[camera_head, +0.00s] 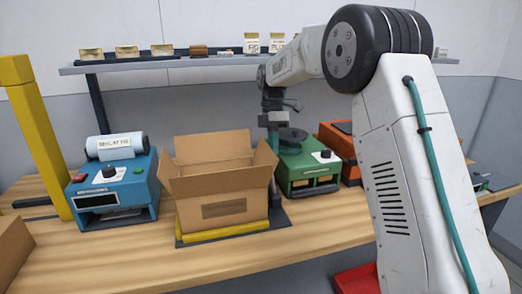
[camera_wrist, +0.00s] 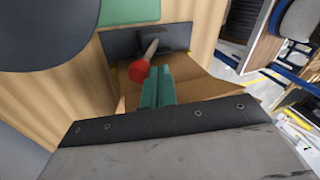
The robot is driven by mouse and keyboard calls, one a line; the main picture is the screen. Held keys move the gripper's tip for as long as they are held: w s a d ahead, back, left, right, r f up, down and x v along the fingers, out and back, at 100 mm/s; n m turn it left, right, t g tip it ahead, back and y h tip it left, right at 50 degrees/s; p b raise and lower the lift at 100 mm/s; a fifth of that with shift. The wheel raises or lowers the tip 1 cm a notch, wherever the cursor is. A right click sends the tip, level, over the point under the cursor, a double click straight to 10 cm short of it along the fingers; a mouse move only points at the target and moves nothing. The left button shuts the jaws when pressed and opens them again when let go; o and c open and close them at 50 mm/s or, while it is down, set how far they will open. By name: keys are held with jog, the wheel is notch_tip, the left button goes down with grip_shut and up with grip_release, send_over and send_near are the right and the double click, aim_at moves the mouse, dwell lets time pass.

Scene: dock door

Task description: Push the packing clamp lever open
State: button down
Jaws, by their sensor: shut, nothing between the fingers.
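The packing clamp lever (camera_wrist: 152,50) shows in the wrist view as a short shaft with a red ball knob (camera_wrist: 139,71), rising from a dark base plate (camera_wrist: 121,42). My gripper (camera_wrist: 158,72) has its teal fingers together and empty, close to the right of the red knob; I cannot tell whether they touch it. In the head view my gripper (camera_head: 273,135) points down just behind and right of the open cardboard box (camera_head: 212,188). The lever cannot be made out there. The box also shows beyond the fingers in the wrist view (camera_wrist: 200,86).
The box stands on a dark plate with a yellow front bar (camera_head: 225,232). A green machine (camera_head: 312,172) with a dark disc (camera_head: 290,137) is close on the right. A blue machine (camera_head: 115,190) is at left. The wooden bench (camera_head: 130,252) is clear in front.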

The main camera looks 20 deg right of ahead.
jog(key=shift+w+f, duration=0.1)
jog(key=shift+w, duration=0.6)
jog(key=s+v, duration=0.2)
jog(key=v, duration=0.9)
jog(key=shift+w+d+r, duration=0.15)
jog(key=shift+d+r, duration=0.15)
jog(key=shift+r, duration=0.25)
